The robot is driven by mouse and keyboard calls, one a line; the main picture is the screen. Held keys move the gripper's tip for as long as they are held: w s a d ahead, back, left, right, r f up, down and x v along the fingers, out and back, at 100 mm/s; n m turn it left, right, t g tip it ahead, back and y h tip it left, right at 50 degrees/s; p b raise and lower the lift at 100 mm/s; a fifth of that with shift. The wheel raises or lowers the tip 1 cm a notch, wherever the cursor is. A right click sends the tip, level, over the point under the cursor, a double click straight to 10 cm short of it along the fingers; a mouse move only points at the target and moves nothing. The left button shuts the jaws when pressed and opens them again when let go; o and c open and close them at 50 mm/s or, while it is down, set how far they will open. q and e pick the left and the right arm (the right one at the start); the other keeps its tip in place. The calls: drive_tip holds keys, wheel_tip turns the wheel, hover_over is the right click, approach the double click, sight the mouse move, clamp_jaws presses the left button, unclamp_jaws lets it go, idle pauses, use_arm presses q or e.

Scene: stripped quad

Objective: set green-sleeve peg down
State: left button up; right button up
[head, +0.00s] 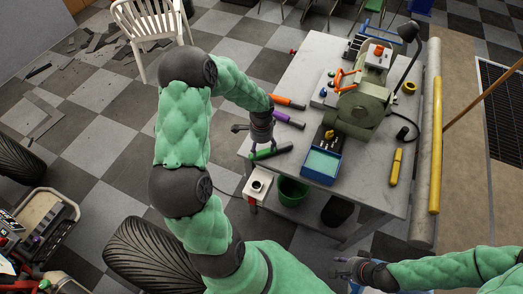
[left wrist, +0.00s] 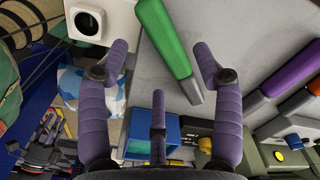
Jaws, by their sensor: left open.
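The green-sleeve peg (head: 270,151) lies on the grey table (head: 300,75), close to its left edge. In the left wrist view the peg (left wrist: 165,38) runs slantwise between my spread fingers, its narrow end near the right finger. I cannot tell whether a finger touches the peg. My right gripper (head: 345,269) is at the lower right, away from the table top; its jaw state is unclear.
A purple peg (head: 288,119) and an orange peg (head: 288,102) lie behind the green one. A blue tray (head: 321,164) and a green grinder (head: 365,100) stand to the right. A white box (head: 257,187) sits at the table's near-left side, beside a green bucket (head: 292,190).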

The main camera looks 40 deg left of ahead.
use_arm(q)
wheel_tip(320, 180, up, 7)
drive_tip(key=p, duration=0.1)
drive_tip(key=s+d+f+n+h, duration=0.1)
drive_tip(key=d+f+h, duration=0.1)
drive_tip(key=d+f, duration=0.55)
drive_tip(key=d+f+n+h, duration=0.15)
drive_tip(key=d+f, duration=0.35)
drive_tip(key=d, duration=0.5)
drive_tip(key=s+d+f+n, duration=0.5)
drive_tip(key=s+d+f, duration=0.2)
drive_tip(key=s+d, duration=0.3)
drive_tip(key=shift+s+d, duration=0.25)
drive_tip(key=shift+d, duration=0.45)
